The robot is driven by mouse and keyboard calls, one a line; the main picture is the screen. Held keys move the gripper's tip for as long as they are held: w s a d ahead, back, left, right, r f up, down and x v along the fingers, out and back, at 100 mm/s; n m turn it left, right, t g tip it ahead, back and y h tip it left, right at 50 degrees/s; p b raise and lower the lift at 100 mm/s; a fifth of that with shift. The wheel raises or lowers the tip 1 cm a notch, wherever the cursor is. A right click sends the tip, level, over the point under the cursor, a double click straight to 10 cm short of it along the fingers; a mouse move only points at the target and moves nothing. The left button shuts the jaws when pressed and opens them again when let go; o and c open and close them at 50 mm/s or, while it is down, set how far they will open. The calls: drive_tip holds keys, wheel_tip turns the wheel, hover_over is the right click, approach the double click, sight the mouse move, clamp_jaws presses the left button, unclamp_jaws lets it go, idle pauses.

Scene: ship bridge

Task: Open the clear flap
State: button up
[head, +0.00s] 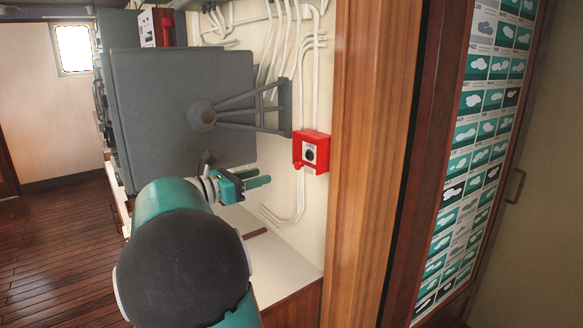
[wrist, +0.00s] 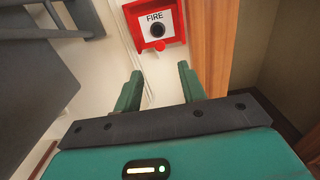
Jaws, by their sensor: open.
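A red fire call box (head: 311,152) is mounted on the white wall, just left of the wooden post. In the wrist view the box (wrist: 167,20) shows the word FIRE, a round black button and a small red knob at its lower edge. A clear flap cannot be made out for certain; the front panel over the button may be it. My gripper (head: 257,182) is left of and a little below the box. In the wrist view my gripper (wrist: 160,82) is open and empty, its fingers pointing toward the box without touching it.
A large grey monitor (head: 165,105) on a wall bracket (head: 245,110) stands left of the box, close to my arm. White cables (head: 300,200) run along the wall. The wooden post (head: 370,120) is close on the right. A cloud chart (head: 480,150) hangs farther right.

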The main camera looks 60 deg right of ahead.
sight(296, 166)
drive_tip(key=x, duration=1.1)
drive_tip(key=shift+s+d, duration=0.2)
drive_tip(key=shift+d, duration=0.15)
clamp_jaws()
